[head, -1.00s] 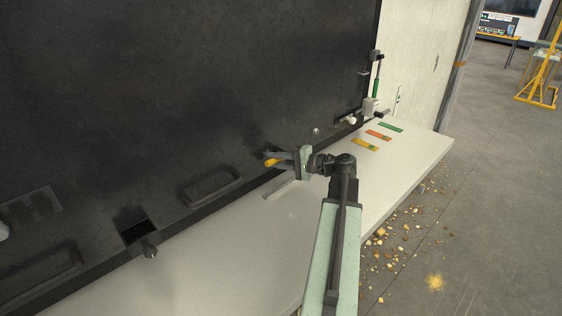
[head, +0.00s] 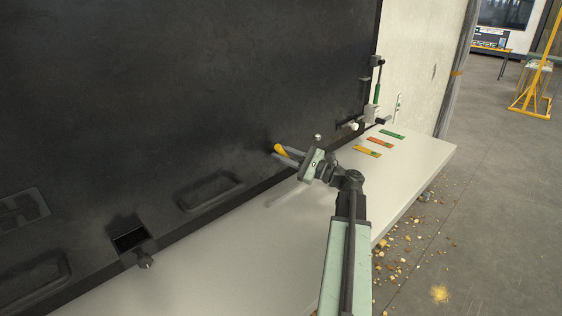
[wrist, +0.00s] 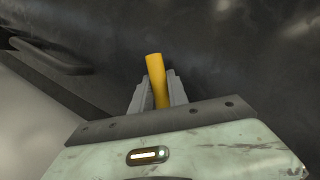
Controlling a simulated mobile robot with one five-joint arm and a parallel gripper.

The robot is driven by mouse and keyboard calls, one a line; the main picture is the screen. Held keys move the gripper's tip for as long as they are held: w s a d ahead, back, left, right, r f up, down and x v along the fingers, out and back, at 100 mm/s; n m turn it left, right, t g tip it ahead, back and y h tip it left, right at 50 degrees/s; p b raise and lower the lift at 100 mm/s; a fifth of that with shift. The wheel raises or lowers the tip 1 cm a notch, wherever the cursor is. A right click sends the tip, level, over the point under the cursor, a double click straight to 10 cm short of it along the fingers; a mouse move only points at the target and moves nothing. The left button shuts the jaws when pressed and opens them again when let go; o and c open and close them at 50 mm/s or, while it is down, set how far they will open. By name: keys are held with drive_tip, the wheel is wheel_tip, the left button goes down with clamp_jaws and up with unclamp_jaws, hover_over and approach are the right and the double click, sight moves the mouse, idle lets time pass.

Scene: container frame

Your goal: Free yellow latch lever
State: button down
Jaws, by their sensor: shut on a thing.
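The yellow latch lever (head: 280,149) shows at the lower part of the black panel, its end poking out past my fingers. My gripper (head: 287,155) is shut on it. In the wrist view the yellow lever (wrist: 155,72) lies between the two grey fingers of my gripper (wrist: 157,92), with its end beyond the fingertips. Where the lever joins the panel is hidden by my fingers.
The black panel (head: 190,80) stands along a pale ledge (head: 230,265). Yellow, orange and green labels (head: 380,142) lie on the ledge to the right. A green-handled latch rod (head: 377,93) stands at the panel's right edge. Rubble (head: 410,235) litters the floor.

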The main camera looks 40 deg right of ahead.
drive_tip(key=m, duration=0.1)
drive_tip(key=d+m+t+b, duration=0.1)
drive_tip(key=m, duration=0.1)
drive_tip(key=m+t+h, duration=0.1)
drive_tip(key=shift+w+d+r, duration=0.1)
drive_tip(key=shift+d+r, duration=0.05)
drive_tip(key=shift+r, duration=0.1)
drive_tip(key=shift+w+d+r+m+t+h+b, duration=0.1)
drive_tip(key=shift+d+m+t+h+b, duration=0.2)
drive_tip(key=shift+m, duration=0.55)
drive_tip(key=shift+s+d+r+m+t+h+b, duration=0.15)
drive_tip(key=shift+m+t+h+b, duration=0.15)
drive_tip(key=shift+m, duration=0.5)
drive_tip(key=shift+w+d+m+t+h+b, duration=0.15)
drive_tip(key=shift+d+m+t+h+b, duration=0.2)
drive_tip(key=shift+m, duration=0.5)
drive_tip(key=shift+h, duration=0.25)
drive_tip(key=c, duration=1.3)
unclamp_jaws()
drive_tip(key=shift+f, duration=0.1)
drive_tip(key=shift+s+f, duration=0.2)
drive_tip(key=shift+s, duration=0.15)
drive_tip(key=b+v, duration=0.3)
drive_tip(key=v, duration=0.4)
drive_tip(key=shift+r, duration=0.2)
